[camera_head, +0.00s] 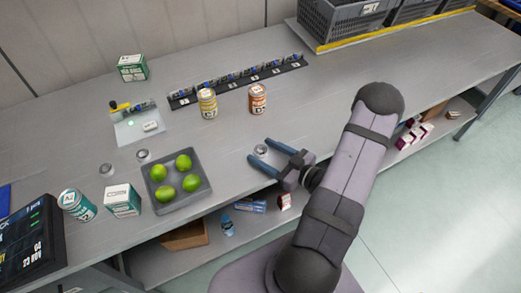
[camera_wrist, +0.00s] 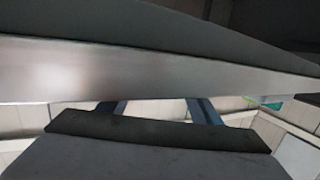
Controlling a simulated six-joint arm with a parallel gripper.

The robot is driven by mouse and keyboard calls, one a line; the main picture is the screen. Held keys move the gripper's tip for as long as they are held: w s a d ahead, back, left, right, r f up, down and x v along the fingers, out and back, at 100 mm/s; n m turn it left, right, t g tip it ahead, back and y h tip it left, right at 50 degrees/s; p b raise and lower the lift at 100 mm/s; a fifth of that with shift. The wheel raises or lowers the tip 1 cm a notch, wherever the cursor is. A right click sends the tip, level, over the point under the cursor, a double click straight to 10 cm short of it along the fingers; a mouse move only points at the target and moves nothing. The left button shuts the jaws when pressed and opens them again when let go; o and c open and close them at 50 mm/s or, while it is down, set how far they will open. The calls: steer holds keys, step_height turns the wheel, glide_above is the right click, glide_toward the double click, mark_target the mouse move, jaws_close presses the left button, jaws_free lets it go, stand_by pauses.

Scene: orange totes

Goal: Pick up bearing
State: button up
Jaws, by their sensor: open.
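A small silver ring-shaped bearing (camera_head: 261,150) lies on the grey table near its front edge. Two similar round metal pieces, one (camera_head: 143,155) and another (camera_head: 106,169), lie farther left by the tray. My gripper (camera_head: 259,153) is open, its two blue-grey fingers pointing left at table height. The bearing appears between the fingertips in the head view; whether the fingers touch it cannot be told. In the wrist view the fingers (camera_wrist: 155,112) reach toward a pale band that looks like the table edge, and no bearing shows there.
A grey tray (camera_head: 177,204) of green limes stands left of my gripper. An orange can (camera_head: 257,98) and a yellow can (camera_head: 208,103) stand behind it, before a black rail (camera_head: 240,80) of parts. A lower shelf (camera_head: 190,258) holds boxes.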

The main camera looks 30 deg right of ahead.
mark_target(265, 153)
steer(key=shift+c, duration=0.5)
steer(key=c, duration=1.1)
steer(key=shift+r, duration=0.1)
steer(key=shift+r, duration=4.9)
